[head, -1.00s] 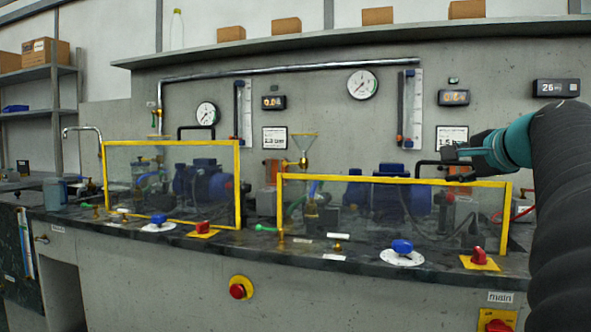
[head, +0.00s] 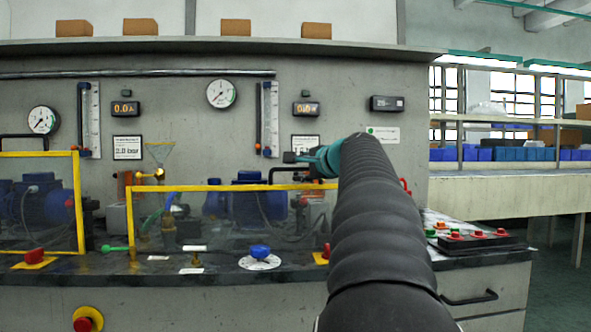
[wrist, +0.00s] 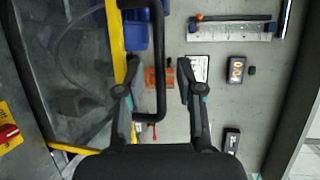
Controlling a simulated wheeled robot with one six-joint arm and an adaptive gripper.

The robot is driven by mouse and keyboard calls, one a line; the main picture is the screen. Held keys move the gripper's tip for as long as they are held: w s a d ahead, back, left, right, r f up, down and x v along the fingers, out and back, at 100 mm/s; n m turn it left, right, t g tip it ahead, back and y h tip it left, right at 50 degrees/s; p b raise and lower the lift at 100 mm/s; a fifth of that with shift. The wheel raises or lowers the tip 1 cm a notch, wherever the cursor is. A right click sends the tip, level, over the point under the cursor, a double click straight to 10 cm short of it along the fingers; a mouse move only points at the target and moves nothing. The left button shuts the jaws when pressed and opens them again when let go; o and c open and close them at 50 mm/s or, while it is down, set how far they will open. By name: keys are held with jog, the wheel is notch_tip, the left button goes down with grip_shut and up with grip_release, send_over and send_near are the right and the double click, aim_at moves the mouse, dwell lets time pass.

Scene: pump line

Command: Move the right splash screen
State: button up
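The right splash screen (head: 215,188) is a clear panel in a yellow frame, standing upright on the bench in front of a blue pump. A black handle (head: 271,173) rises from its top edge. My gripper (head: 301,157) is at the handle's right end in the head view. In the wrist view my gripper (wrist: 159,63) is open, with the handle's long bar (wrist: 160,75) showing between its two fingers. The screen's yellow edge (wrist: 116,30) passes behind the left finger. I see no finger clearly touching the bar. My arm hides the screen's right end in the head view.
The left splash screen (head: 78,200) stands beside it on the dark bench. A blue knob on a white dial (head: 260,260) and a red switch (head: 36,257) sit at the front. A control box (head: 475,240) is right of my arm. A shelf overhangs behind.

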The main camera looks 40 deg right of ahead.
jog(key=shift+x, duration=1.35)
jog(key=shift+c, duration=0.3)
grip_shut()
